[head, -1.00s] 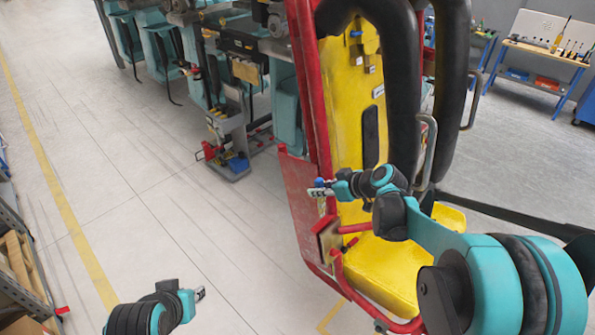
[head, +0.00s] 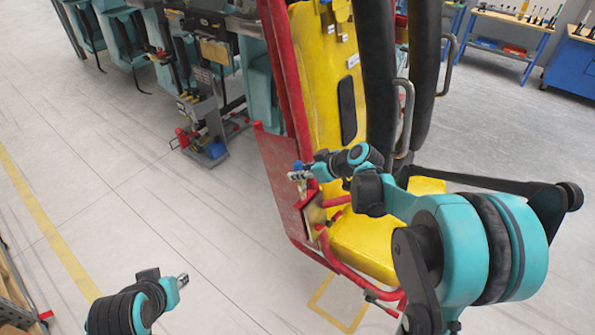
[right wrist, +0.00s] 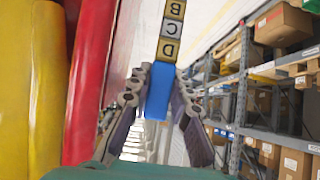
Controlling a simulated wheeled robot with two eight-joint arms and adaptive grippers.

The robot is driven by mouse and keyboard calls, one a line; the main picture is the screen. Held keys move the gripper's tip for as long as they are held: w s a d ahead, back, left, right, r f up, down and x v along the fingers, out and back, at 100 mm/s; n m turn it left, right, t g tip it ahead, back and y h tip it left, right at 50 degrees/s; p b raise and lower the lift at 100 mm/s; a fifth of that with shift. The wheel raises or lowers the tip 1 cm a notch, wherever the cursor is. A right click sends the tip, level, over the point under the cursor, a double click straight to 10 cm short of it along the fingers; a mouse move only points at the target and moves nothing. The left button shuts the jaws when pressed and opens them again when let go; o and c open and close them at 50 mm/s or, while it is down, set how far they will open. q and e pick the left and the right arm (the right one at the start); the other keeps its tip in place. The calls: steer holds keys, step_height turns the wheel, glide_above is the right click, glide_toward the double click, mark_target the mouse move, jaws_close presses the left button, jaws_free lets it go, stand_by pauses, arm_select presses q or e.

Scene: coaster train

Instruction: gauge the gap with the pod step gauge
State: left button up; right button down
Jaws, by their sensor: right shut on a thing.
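The pod step gauge shows in the right wrist view as a blue handle (right wrist: 158,90) with a row of yellow and dark blocks (right wrist: 171,30) lettered D, C and B beyond it. My right gripper (right wrist: 160,104) is shut on the blue handle. In the head view my right gripper (head: 301,173) is in front of the red side panel (head: 279,190) of the yellow pod seat (head: 325,85); the gauge is very small there. The gap is not clear in either view. My left gripper (head: 182,281) is low at the left, away from the pod; its fingers are too small to judge.
Black padded restraints (head: 379,80) hang over the yellow seat. Red frame tubes (head: 340,262) run close below my right gripper. A grey-and-red stand (head: 205,135) and teal seats stand behind. Shelving with boxes (right wrist: 285,25) is in the wrist view. The floor at left is open.

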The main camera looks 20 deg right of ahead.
mark_target(304, 189)
stand_by(0.3)
steer(key=shift+f, duration=0.2)
steer(key=shift+f+b, duration=0.15)
steer(key=shift+b, duration=0.15)
steer(key=shift+s+d+f+b, duration=0.1)
steer(key=shift+f+b, duration=0.6)
steer(key=shift+f, duration=0.05)
steer(key=shift+s+d+f+b, duration=0.1)
steer(key=shift+s+f+b, duration=0.05)
steer(key=shift+f+b, duration=0.65)
steer(key=shift+s+d+f+b, duration=0.1)
steer(key=shift+s+f+b, duration=0.05)
steer(key=shift+f+b, duration=0.65)
steer(key=shift+s+d+f+b, duration=0.1)
steer(key=shift+s+f+b, duration=0.05)
steer(key=shift+f+b, duration=0.65)
stand_by(2.3)
steer(key=shift+r, duration=0.1)
stand_by(0.5)
steer(key=shift+w, duration=0.1)
stand_by(1.1)
